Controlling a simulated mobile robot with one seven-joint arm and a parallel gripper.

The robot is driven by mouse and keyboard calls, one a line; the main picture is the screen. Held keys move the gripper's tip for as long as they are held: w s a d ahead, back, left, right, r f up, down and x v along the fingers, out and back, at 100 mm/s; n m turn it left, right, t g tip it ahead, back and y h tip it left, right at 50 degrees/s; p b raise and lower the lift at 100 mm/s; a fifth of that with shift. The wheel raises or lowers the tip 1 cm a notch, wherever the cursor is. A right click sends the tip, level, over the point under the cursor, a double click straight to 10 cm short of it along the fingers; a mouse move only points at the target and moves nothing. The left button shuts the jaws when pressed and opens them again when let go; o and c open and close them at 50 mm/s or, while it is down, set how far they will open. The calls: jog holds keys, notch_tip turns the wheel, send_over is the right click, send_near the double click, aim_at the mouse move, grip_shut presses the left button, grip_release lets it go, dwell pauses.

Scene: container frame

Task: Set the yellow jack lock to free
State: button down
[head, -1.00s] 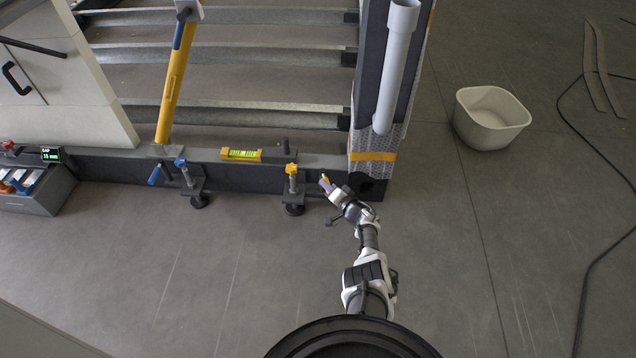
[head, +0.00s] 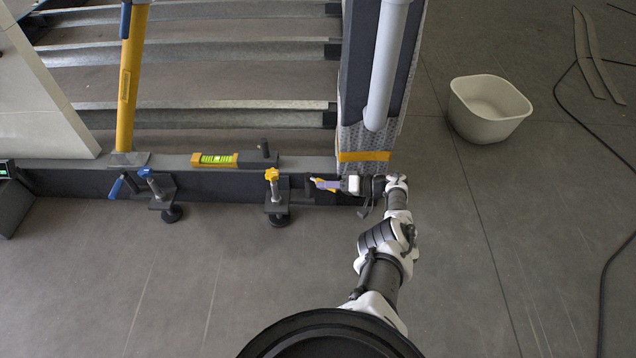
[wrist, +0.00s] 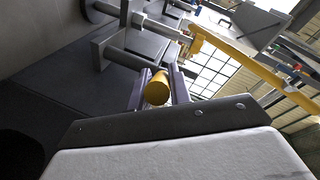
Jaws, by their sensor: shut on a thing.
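The yellow jack (head: 277,195) stands against the front of the dark sill, with a yellow knob (head: 272,174) on top and a round foot below. My gripper (head: 318,184) is just right of it, pointing left, with purplish fingers. In the wrist view my gripper (wrist: 158,88) is shut on the jack's yellow lock lever, whose round yellow end (wrist: 157,91) shows between the fingers. The fingers hide most of the lever, and its lock setting cannot be read. The jack's body (wrist: 120,50) is beyond the fingers in the wrist view.
A blue-topped jack (head: 160,190) with a blue lever stands to the left. A level (head: 214,160) lies on the sill (head: 225,187). A grey post with a white pipe (head: 386,70) rises right of my gripper. A white tub (head: 488,108) stands on open floor.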

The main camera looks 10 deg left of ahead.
jog(key=shift+w+g, duration=0.2)
jog(key=shift+g, duration=0.1)
jog(key=c, duration=1.3)
grip_release()
jog(key=shift+d+r, duration=0.1)
